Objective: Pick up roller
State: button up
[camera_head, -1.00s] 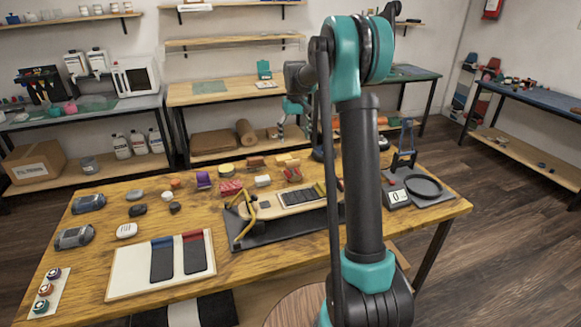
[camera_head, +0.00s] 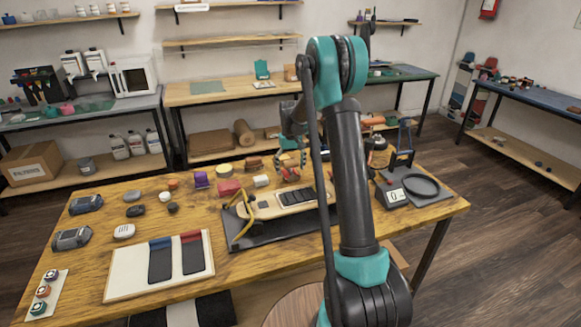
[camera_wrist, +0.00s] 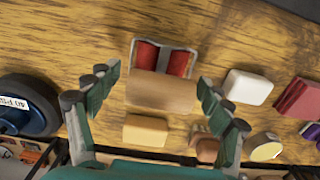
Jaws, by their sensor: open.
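In the wrist view, a tan block-shaped piece (camera_wrist: 160,91) lies on the wooden table, against a pale-framed piece with two dark red rounded parts (camera_wrist: 163,58). One of these may be the roller; I cannot tell which part is the roller. My gripper (camera_wrist: 157,82) is open and empty, its fingers on either side of the tan piece and apart from it. A smaller tan block (camera_wrist: 146,131) lies nearer the gripper's base. In the head view my gripper (camera_head: 289,164) is over the back part of the table, largely covering these pieces.
A white block (camera_wrist: 248,87) and a dark red block (camera_wrist: 299,99) lie to the right in the wrist view. A dark round object with a label (camera_wrist: 25,105) stands at the left. In the head view, a skateboard deck (camera_head: 265,209) and scale (camera_head: 396,196) are nearby.

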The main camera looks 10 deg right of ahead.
jog(key=shift+f, duration=0.95)
jog(key=c, duration=1.2)
jog(key=shift+o, duration=0.2)
notch_tip(320, 180, up, 20)
